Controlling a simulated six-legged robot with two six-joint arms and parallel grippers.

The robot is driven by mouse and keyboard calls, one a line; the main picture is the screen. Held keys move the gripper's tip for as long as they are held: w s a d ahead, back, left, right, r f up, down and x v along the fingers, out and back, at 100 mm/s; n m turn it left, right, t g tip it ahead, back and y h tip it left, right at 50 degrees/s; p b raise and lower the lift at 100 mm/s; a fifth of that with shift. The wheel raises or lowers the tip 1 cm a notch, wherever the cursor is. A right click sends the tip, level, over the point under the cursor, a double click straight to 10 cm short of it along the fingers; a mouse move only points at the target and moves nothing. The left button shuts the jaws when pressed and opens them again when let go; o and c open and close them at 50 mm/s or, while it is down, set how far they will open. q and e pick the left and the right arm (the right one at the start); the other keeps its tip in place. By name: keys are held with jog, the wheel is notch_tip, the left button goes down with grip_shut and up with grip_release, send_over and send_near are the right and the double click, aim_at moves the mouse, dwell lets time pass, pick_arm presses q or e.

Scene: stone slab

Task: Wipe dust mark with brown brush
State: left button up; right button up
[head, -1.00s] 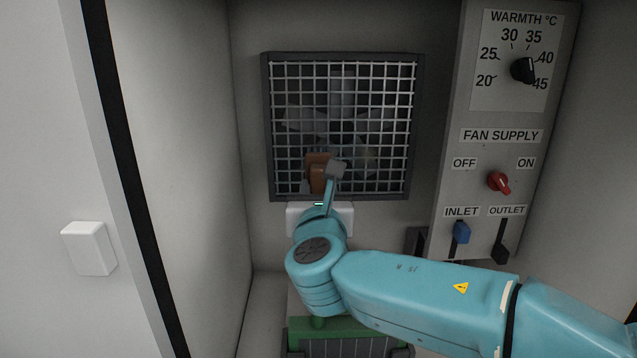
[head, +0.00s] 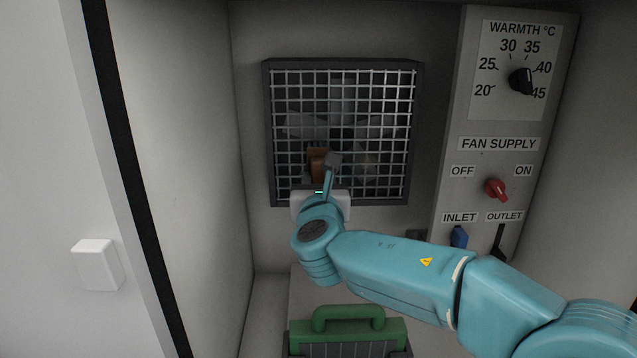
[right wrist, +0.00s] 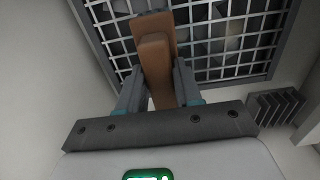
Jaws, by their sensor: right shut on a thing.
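The brown brush (head: 317,163) is in front of the lower left of the fan grille in the head view. It also shows in the right wrist view (right wrist: 155,58), its far end at the grille bars; I cannot tell whether it touches them. My right gripper (head: 328,165) is shut on the brush; its two grey fingers (right wrist: 158,88) clasp the brush's sides in the right wrist view. A faint pale brownish patch (head: 369,163) shows behind the grille bars right of the brush, perhaps the dust mark. My left gripper is not in view.
The square grille (head: 415,120) covers a fan on the back wall. A control panel (head: 450,110) with a dial, red switch and blue and black levers stands at right. A green-handled thing (head: 348,325) sits below my arm. Walls close in at both sides.

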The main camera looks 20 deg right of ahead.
jog(key=shift+x, duration=1.05)
dwell(0.4)
jog(key=s+d+b, duration=0.3)
jog(key=d+b, duration=0.1)
jog(key=d, duration=0.6)
dwell(0.6)
jog(key=d, duration=0.1)
jog(key=d+b, duration=0.1)
jog(key=d, duration=0.1)
jog(key=shift+s, duration=0.4)
